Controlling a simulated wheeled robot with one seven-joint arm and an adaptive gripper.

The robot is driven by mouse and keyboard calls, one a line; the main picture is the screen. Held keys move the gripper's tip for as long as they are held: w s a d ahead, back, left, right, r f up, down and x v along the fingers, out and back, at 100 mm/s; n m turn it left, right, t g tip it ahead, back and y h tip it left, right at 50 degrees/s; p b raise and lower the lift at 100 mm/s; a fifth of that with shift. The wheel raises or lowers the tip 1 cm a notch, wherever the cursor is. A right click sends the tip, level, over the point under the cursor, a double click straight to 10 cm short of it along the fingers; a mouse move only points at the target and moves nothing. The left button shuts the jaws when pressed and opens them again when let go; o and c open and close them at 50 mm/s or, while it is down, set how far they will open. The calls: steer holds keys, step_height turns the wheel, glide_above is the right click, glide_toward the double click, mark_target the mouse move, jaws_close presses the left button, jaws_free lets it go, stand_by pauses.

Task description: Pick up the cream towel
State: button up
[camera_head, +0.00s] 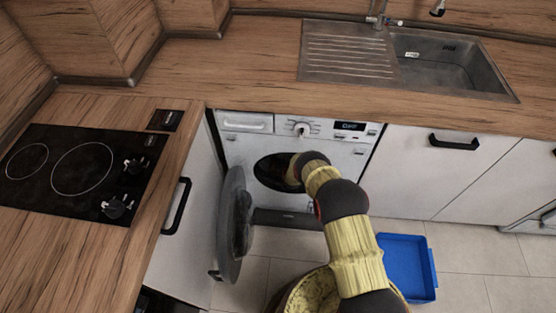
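I see no cream towel in the head view. A white washing machine (342,158) stands under the counter with its round door (234,222) swung open to the left. My yellow and black arm reaches down to the dark round drum opening (270,172), and its far end goes into it. My gripper is hidden there, so I cannot see its fingers or whether they hold anything. The inside of the drum is mostly dark and blocked by my arm.
A blue bin (407,266) stands on the tiled floor right of my arm. White cabinets (428,168) flank the machine. Above are a wooden counter (233,72), a sink (447,62) and, at left, a black hob (78,170). Some tiled floor (465,260) at right is clear.

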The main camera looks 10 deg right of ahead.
steer(key=shift+c, duration=1.2)
steer(key=c, duration=1.1)
steer(key=shift+c, duration=0.2)
